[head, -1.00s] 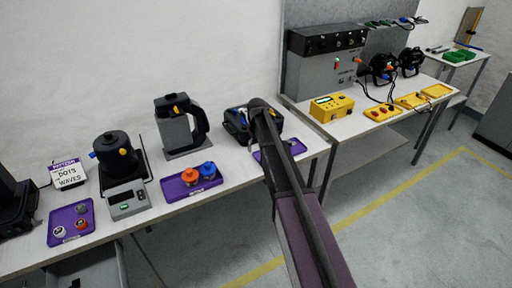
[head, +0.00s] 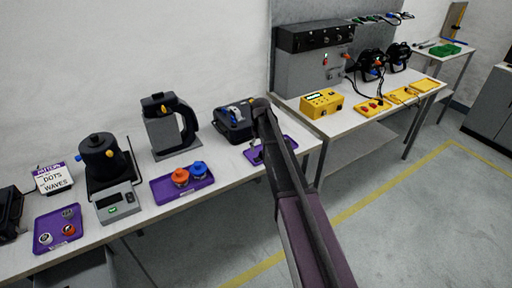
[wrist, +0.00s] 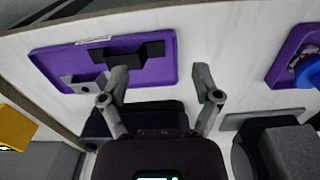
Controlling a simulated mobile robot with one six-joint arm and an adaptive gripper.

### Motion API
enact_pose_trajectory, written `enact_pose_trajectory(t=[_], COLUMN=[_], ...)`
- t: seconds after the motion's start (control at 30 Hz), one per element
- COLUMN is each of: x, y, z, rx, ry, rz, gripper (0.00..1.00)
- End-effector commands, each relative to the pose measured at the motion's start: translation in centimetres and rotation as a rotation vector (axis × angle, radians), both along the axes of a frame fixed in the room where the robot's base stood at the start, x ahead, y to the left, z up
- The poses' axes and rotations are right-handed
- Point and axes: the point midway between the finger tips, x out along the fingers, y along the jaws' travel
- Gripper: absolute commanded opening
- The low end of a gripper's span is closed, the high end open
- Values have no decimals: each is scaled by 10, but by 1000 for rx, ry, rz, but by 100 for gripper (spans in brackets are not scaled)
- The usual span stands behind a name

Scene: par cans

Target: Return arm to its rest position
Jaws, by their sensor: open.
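My arm (head: 305,215) reaches up from the bottom of the head view, and its far end (head: 262,108) is over the right part of the near bench, covering my gripper there. In the wrist view my gripper (wrist: 160,75) has its two grey fingers spread wide with nothing between them. A purple tray (wrist: 60,62) lies beyond the fingers, holding a black bracket-like part (wrist: 130,52) and a small grey block (wrist: 84,82). That tray also shows beside my arm in the head view (head: 287,150).
A black par can (head: 236,122) stands close left of my arm's end. A tall grey and black device (head: 165,128), a purple tray with orange and blue knobs (head: 166,194), and a scale-like box (head: 116,204) are further left. Another bench with yellow boxes (head: 322,103) is right. Floor is clear at lower right.

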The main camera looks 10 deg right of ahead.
Motion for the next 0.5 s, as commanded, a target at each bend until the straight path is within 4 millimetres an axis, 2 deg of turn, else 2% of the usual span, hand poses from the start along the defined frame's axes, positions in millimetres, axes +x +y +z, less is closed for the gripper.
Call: enact_pose_trajectory(t=[0.5], x=[-5], y=[9], z=[0], rx=[0], ry=[0], rz=[6], gripper=[81])
